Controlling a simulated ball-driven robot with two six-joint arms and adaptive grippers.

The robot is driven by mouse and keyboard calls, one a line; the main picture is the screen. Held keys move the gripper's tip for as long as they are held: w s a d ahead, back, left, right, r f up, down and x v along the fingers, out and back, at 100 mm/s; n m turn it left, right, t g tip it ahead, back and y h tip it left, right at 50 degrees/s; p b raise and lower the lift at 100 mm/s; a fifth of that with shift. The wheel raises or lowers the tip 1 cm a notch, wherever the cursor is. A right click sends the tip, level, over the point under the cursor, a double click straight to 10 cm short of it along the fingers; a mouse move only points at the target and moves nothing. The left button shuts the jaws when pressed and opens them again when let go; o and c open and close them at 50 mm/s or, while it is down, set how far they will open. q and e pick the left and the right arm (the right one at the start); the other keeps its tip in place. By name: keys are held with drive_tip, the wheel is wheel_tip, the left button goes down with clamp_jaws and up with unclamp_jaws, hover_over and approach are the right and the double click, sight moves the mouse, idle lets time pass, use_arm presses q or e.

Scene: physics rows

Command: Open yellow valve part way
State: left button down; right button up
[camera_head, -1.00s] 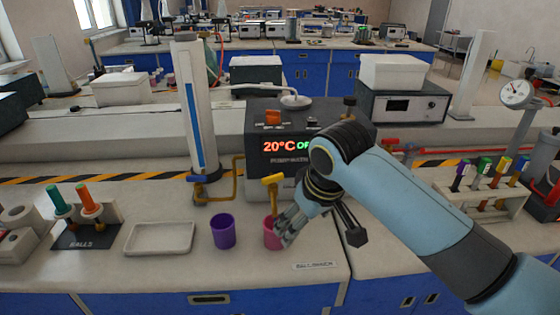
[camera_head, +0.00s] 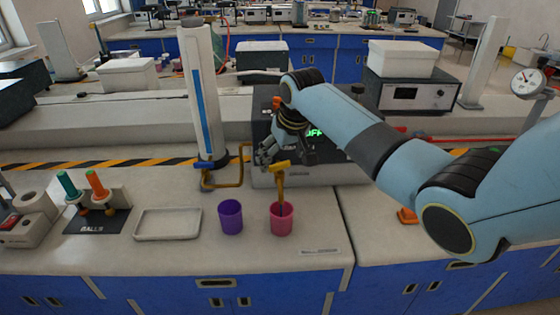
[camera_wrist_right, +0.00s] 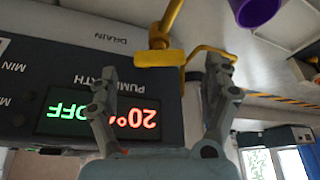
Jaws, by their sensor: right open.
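The yellow valve (camera_head: 281,165) has a flat yellow handle on top of a yellow spout at the front of the dark bath unit. Its handle also shows at the upper middle of the right wrist view (camera_wrist_right: 158,57). My right gripper (camera_head: 282,153) is just above and behind the handle in the head view. In the right wrist view its two fingers (camera_wrist_right: 165,75) stand wide apart, with nothing between them, and the handle appears just beyond and between their tips. I cannot tell whether they touch. My left gripper is not in view.
A pink cup (camera_head: 281,220) stands below the spout, with a purple cup (camera_head: 231,217) to its left. A blue-handled valve (camera_head: 205,165) sits at the white column (camera_head: 203,100).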

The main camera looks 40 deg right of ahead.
sight(279, 168)
drive_tip(key=shift+x, duration=1.25)
